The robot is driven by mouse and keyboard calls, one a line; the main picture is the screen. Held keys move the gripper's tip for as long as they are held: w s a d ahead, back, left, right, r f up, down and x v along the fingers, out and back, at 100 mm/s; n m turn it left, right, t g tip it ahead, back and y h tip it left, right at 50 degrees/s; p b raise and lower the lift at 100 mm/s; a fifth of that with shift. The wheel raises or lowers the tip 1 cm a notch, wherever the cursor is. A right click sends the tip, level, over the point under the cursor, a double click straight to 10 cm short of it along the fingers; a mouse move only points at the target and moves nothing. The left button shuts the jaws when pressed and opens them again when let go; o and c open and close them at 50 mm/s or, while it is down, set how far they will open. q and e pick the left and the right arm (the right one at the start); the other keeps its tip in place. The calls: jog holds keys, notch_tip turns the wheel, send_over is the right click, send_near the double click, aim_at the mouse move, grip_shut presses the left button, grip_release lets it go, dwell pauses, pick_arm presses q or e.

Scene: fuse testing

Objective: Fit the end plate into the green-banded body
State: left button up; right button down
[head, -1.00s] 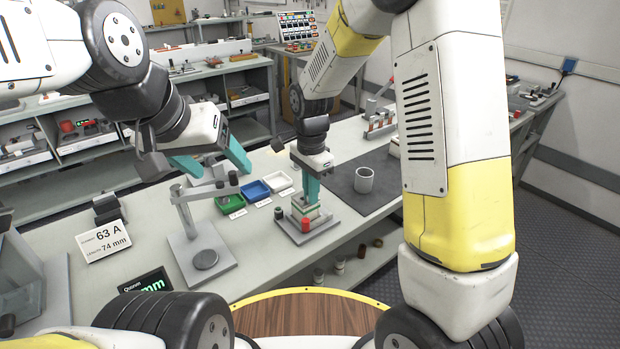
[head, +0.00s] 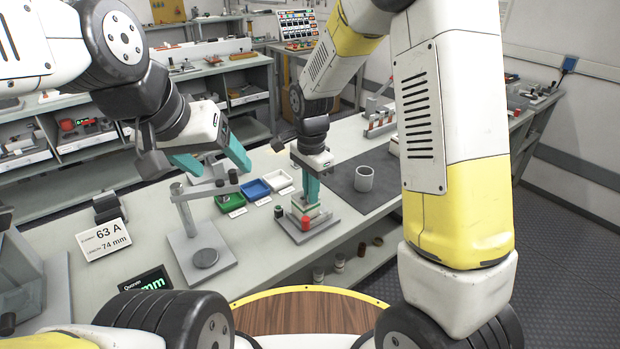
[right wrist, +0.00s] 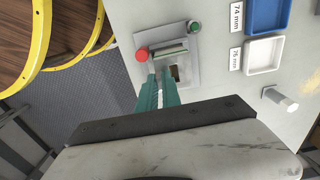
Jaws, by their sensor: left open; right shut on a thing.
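My right gripper (head: 306,198) points straight down over a small grey fixture (head: 330,222) on the bench. Its teal fingers (right wrist: 158,95) are shut on a small piece, which I take for the end plate; the fingers hide most of it. A block with a pale top and a green strip sits in the fixture under the fingertips. It may be the green-banded body, but I cannot tell whether the plate touches it. My left gripper (head: 224,170) is open and empty above the bench, behind the grey stand.
A red button (right wrist: 142,55) and a green button (right wrist: 195,27) sit on the fixture. Green (head: 230,203), blue (head: 256,189) and white (head: 279,181) trays stand behind it. A grey stand (head: 187,251) is left. A grey cup (head: 364,179) stands on the dark mat (head: 345,196) at right.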

jog(key=c, duration=1.5)
grip_release()
jog(key=shift+o, duration=0.2)
jog(key=shift+r, duration=0.1)
notch_tip(320, 180, up, 7)
jog(key=shift+r, duration=0.2)
jog(key=shift+d+r, duration=0.1)
jog(key=shift+r, duration=0.2)
jog(key=s+d+r+n+t+y, duration=0.1)
jog(key=s+d+r+n+t, duration=0.2)
jog(key=s, duration=0.6)
jog(key=s+d+r+n+t+y, duration=0.1)
jog(key=s+d+r+n+t, duration=0.2)
jog(key=s+d+r+n, duration=0.5)
jog(key=shift+s+d+r, duration=0.4)
jog(key=shift+d+r, duration=0.2)
jog(key=shift+d, duration=0.2)
